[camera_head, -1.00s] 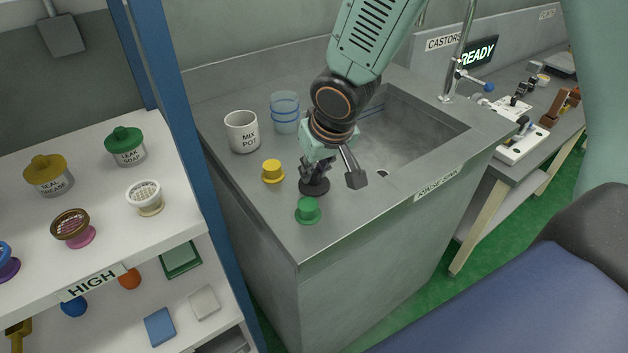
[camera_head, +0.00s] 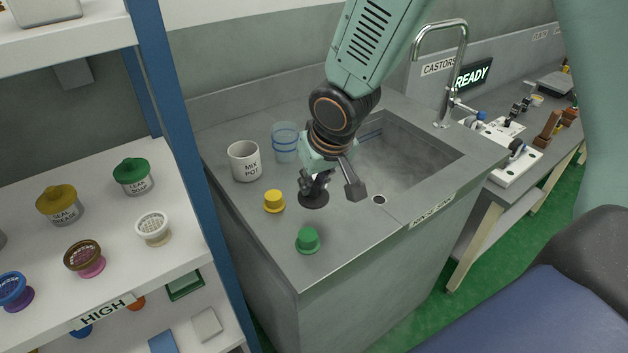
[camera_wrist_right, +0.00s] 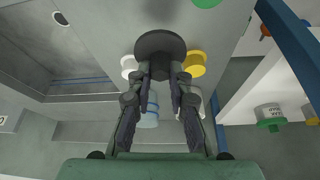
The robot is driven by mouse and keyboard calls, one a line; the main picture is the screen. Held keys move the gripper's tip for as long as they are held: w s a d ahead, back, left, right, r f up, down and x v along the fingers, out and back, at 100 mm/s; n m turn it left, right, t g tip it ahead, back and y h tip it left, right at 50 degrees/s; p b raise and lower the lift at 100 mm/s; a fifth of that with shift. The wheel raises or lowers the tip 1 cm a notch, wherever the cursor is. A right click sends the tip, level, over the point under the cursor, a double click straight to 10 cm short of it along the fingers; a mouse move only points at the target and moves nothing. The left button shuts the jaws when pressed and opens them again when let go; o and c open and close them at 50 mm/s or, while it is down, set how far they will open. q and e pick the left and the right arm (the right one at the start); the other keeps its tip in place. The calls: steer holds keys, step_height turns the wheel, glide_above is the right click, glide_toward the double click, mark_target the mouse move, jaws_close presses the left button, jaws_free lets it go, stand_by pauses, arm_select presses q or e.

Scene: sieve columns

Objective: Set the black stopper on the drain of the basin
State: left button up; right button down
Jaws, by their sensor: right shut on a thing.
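The black stopper (camera_head: 314,201) is a dark round disc with a grip on top. My right gripper (camera_head: 318,182) is shut on that grip and appears to hold the stopper a little above the counter. In the right wrist view the stopper (camera_wrist_right: 160,42) sits between the fingertips (camera_wrist_right: 160,75), its disc facing away from the palm. The basin (camera_head: 425,165) is a grey sunken sink right of the gripper. Its drain (camera_head: 379,199) is a small round hole near the basin's front edge, to the right of the stopper; it also shows in the wrist view (camera_wrist_right: 60,18). My left gripper is out of view.
A yellow stopper (camera_head: 274,202) and a green stopper (camera_head: 307,240) stand close by on the counter. A tall tap (camera_head: 464,60) rises behind the basin. A blue shelf post (camera_head: 190,150) stands left.

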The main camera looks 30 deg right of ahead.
mark_target(314, 185)
step_height(314, 185, up, 12)
steer(key=p, duration=0.9)
steer(key=w+a+f+b, duration=0.2)
steer(key=a+b, duration=0.3)
steer(key=b, duration=0.6)
steer(key=shift+w+f+b, duration=0.25)
steer(key=shift+w+b, duration=0.15)
steer(key=shift+w, duration=0.45)
